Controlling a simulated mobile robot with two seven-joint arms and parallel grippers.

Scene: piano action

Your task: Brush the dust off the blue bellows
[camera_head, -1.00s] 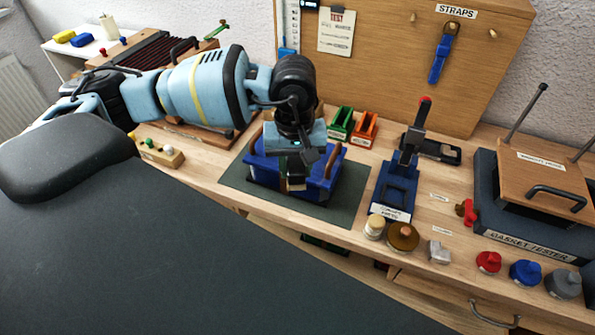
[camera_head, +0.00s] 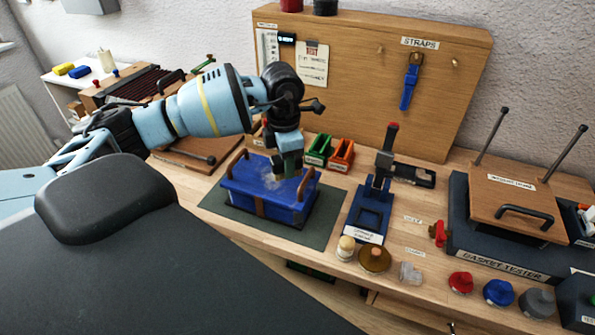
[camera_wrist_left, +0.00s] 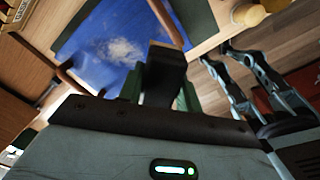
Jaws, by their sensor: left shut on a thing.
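The blue bellows (camera_head: 240,190), a blue box-like body with brown wooden bars at its sides, rests on a dark green mat (camera_head: 325,222). A whitish dust patch lies on its top; it also shows in the left wrist view (camera_wrist_left: 122,50). My left gripper (camera_head: 289,165) is over the back right part of the top, beside the dust. It is shut on a dark block-like brush (camera_wrist_left: 165,72) with a tan edge, seen between the green fingers in the left wrist view. Whether the brush touches the bellows I cannot tell.
Green (camera_head: 319,149) and orange (camera_head: 341,154) bins stand behind the bellows. The gasket tester (camera_head: 500,262) is farther right.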

